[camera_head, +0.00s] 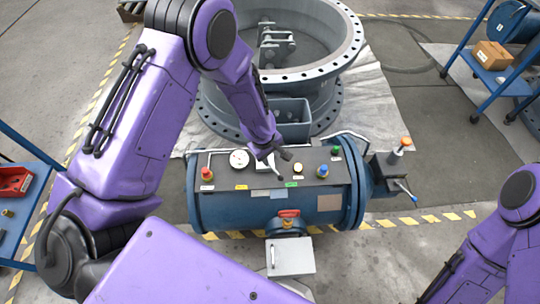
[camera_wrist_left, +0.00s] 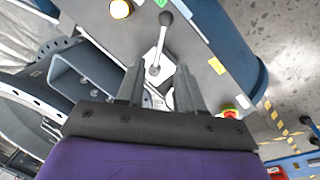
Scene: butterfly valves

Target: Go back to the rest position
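My left arm reaches in from the left, over the blue cylindrical machine (camera_head: 235,210). My left gripper (camera_head: 275,157) is above the machine's dark top panel, near a small lever. In the left wrist view its two fingers (camera_wrist_left: 158,78) stand apart with nothing gripped between them. The lever (camera_wrist_left: 163,40), with a dark knob and a pale base plate, shows just beyond the fingertips; I cannot tell the exact gap. My right arm (camera_head: 500,250) shows at the lower right; its gripper is out of view.
A large flanged valve ring (camera_head: 335,75) stands behind the machine. Blue carts stand at left and right; the right one holds a cardboard box (camera_head: 492,55). Striped tape marks the floor.

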